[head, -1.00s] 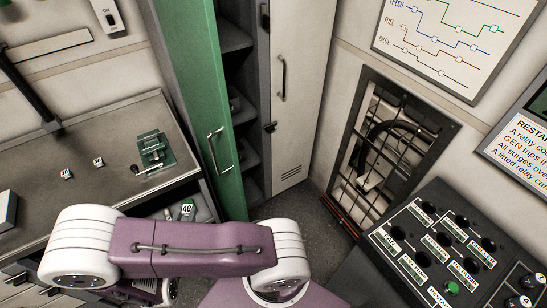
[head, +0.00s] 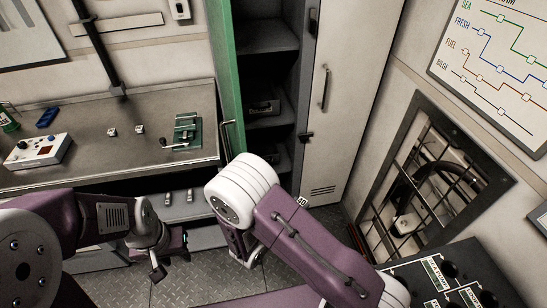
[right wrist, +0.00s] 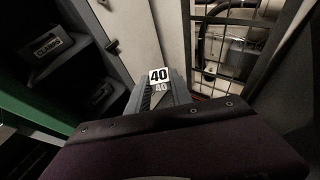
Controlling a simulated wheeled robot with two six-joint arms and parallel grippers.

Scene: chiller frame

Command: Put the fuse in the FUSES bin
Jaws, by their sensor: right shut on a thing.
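A small white fuse marked 40 (right wrist: 158,76) is at the tip of my right gripper (right wrist: 158,92) in the right wrist view, and the gripper is shut on it. In the head view a small white marked piece, probably this fuse (head: 302,201), shows just above my right arm, which hides the right gripper. My left gripper (head: 157,271) is low at the left, below the bench; its jaws are too unclear to read. A bin labelled CLAMPS (right wrist: 48,47) is on a locker shelf in the right wrist view. I cannot read a FUSES label in any view.
The locker's green door (head: 233,70) stands open; a bin (head: 263,107) sits on a shelf inside. The bench (head: 75,170) holds two small white cubes, a green device (head: 184,133) and a control box (head: 38,151). A barred wall opening (head: 430,180) and dark panel (head: 450,275) are at right.

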